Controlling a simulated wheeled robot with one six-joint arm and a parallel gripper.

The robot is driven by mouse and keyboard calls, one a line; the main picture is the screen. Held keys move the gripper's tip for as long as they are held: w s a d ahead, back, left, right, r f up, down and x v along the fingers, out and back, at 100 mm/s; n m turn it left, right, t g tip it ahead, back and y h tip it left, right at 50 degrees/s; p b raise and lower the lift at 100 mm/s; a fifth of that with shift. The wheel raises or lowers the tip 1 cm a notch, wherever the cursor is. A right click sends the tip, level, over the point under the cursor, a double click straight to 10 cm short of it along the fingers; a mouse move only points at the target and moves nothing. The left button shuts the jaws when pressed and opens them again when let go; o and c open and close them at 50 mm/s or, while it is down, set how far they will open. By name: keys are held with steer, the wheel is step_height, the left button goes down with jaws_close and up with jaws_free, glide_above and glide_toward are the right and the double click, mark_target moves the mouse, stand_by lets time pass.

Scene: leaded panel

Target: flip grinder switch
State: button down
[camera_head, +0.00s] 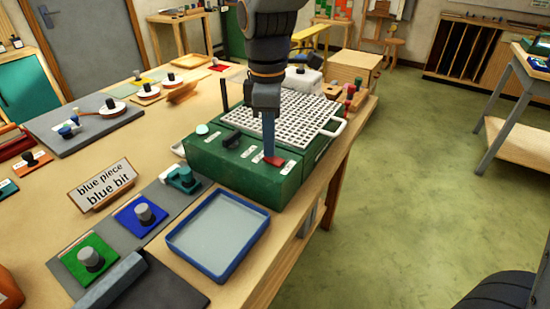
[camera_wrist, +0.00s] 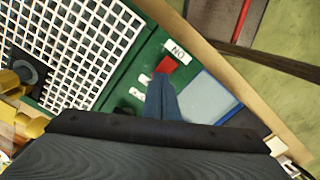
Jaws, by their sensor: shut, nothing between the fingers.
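The green grinder (camera_head: 236,165) stands on the workbench with a white grid on top. Its red switch (camera_head: 273,161) is on the front panel among small white labels. The red switch also shows in the wrist view (camera_wrist: 166,65), beside a label that reads "NO" or an upturned "ON". My gripper (camera_head: 268,153) points down at the panel, its blue fingers together and empty. In the wrist view the fingertips (camera_wrist: 162,80) are right at the switch. I cannot tell whether they touch it. Part of the switch is hidden behind the fingers.
A dark knob (camera_head: 232,139) and a pale round button (camera_head: 202,130) are on the same panel. A blue-rimmed tray (camera_head: 262,232) lies in front of the grinder. A sign (camera_head: 103,186) reads "blue piece blue bit". The floor (camera_head: 430,190) to the right is clear.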

steer(key=shift+f, duration=0.5)
steer(key=shift+r, duration=0.1)
step_height(320, 180, up, 7)
steer(key=p, duration=0.6)
stand_by(0.5)
